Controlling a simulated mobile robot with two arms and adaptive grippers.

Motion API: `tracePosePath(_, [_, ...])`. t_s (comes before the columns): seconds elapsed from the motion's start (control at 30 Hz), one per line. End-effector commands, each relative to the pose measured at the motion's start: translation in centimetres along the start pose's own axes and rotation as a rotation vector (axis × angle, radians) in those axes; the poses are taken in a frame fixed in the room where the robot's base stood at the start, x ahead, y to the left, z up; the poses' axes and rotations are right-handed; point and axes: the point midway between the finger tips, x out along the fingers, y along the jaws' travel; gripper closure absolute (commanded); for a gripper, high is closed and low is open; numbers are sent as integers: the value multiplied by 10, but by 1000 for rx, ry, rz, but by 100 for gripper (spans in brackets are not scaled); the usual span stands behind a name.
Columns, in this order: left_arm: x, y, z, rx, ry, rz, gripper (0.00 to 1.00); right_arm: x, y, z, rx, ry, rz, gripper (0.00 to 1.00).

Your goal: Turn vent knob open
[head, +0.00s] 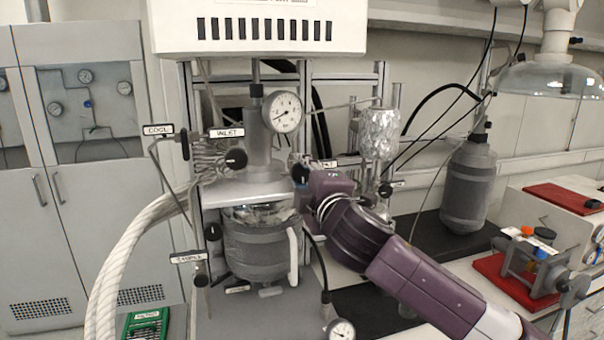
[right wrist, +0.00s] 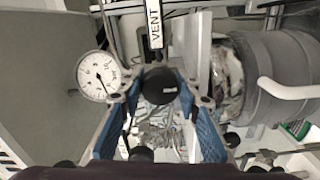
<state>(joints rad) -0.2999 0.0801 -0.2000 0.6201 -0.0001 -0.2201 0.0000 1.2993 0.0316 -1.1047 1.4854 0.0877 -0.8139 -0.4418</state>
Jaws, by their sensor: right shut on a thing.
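The black round vent knob (right wrist: 160,84) sits just below the white VENT label (right wrist: 154,24) in the right wrist view. My right gripper (right wrist: 160,94) has its two blue-padded fingers on either side of the knob and is shut on it. In the head view my purple right arm comes in from the lower right, and the right gripper (head: 303,173) is at the reactor's right side. There the knob is mostly hidden by the gripper, and the label (head: 327,163) is partly covered. My left gripper is not in view.
The reactor vessel (head: 262,248) stands left of my gripper, with a pressure gauge (head: 284,112) above. A foil-wrapped vessel (head: 378,133) stands close behind my arm. A grey cylinder (head: 469,188) is farther right. A thick pale hose (head: 130,250) curves down at left.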

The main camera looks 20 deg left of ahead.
Motion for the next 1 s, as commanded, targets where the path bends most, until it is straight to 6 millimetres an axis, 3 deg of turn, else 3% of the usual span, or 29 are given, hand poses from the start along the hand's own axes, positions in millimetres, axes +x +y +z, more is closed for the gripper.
tracePosePath(0.07, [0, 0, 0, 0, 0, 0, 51, 0, -2, 0, -2, 0, -3, 94])
tracePosePath(0.1, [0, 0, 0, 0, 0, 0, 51, 0, -2, 0, -2, 0, -3, 66])
tracePosePath(0.23, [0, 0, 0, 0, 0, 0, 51, 0, -2, 0, -1, 0, -2, 52])
tracePosePath(0.67, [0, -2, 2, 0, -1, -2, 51, -3, -2, 0, 1, 0, -2, 51])
tracePosePath(1.0, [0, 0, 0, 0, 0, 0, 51, -42, -1, 0, 0, 1, -2, 51])
